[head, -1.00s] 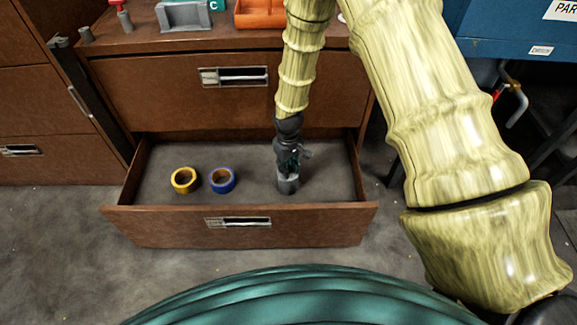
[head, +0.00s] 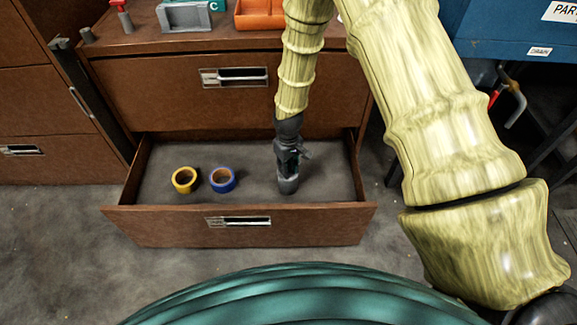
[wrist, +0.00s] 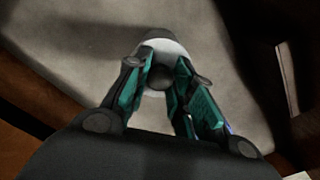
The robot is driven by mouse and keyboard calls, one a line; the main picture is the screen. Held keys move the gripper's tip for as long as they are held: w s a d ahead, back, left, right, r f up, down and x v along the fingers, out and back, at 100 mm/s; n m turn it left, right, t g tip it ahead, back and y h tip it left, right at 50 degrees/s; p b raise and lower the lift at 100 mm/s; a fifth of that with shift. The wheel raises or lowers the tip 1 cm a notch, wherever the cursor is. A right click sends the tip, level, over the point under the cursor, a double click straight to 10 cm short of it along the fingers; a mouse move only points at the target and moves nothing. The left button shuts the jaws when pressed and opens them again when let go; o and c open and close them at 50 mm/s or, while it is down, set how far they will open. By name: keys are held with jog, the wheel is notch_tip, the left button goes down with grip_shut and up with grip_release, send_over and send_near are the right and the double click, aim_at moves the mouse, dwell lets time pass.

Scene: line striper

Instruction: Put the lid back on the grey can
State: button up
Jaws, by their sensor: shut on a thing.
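The grey can (head: 288,186) stands in the right part of the open drawer (head: 163,223). My gripper (head: 288,172) points down right at the can's top. In the wrist view my gripper (wrist: 160,80) has its teal-padded fingers closed on a small dark round piece (wrist: 160,77), which looks like part of the lid. The pale top of the can (wrist: 172,48) shows just beyond the fingertips. The fingers hide most of the lid, so I cannot tell whether it is seated on the can or slightly above it.
A yellow tape roll (head: 185,180) and a blue tape roll (head: 222,180) lie in the drawer, left of the can. The cabinet top holds an orange tray (head: 260,14) and a grey holder (head: 183,16). The drawer's middle floor is clear.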

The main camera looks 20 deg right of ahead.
jog(key=o, duration=1.5)
jog(key=shift+r, duration=0.1)
jog(key=shift+r+p, duration=3.25)
jog(key=shift+r, duration=0.2)
jog(key=shift+c, duration=0.2)
grip_shut()
